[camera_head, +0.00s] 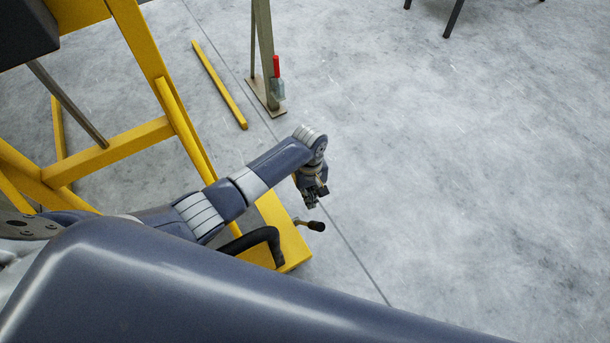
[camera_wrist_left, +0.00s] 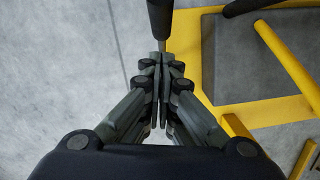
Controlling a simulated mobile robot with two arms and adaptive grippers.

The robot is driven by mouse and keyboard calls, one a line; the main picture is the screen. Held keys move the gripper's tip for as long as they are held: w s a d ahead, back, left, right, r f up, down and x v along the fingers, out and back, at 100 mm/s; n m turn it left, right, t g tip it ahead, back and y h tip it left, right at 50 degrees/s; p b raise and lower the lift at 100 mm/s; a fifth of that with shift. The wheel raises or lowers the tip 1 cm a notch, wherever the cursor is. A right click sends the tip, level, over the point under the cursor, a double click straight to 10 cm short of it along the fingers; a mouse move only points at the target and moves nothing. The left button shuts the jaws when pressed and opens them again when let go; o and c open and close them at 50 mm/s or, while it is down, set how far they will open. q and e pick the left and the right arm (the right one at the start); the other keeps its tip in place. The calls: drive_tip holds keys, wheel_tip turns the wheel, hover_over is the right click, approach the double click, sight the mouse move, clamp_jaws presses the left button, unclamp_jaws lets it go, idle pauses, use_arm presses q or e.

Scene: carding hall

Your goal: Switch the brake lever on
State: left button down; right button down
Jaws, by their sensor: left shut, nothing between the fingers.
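A lever with a dark grip (camera_head: 316,226) on a thin metal rod, seemingly the brake lever, sticks out to the right near the end of a yellow base beam. My left gripper (camera_head: 312,198) is shut and empty just above the grip in the head view. In the left wrist view the closed fingertips (camera_wrist_left: 161,62) are right at the lever, whose dark grip (camera_wrist_left: 159,18) extends to the top edge. The fingertips hide part of its rod. I cannot tell whether they touch it. My right gripper is not in view.
A yellow frame (camera_head: 110,150) stands at the left, with a black curved bar (camera_head: 262,241) near the lever. A post (camera_head: 265,55) with a red-handled part (camera_head: 276,67) stands farther back, beside a yellow bar (camera_head: 219,83) on the floor. The grey floor at right is clear.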

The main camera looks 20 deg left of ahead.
use_arm(q)
wheel_tip(320, 180, up, 9)
drive_tip(key=shift+w+a, duration=0.2)
drive_tip(key=shift+w, duration=0.25)
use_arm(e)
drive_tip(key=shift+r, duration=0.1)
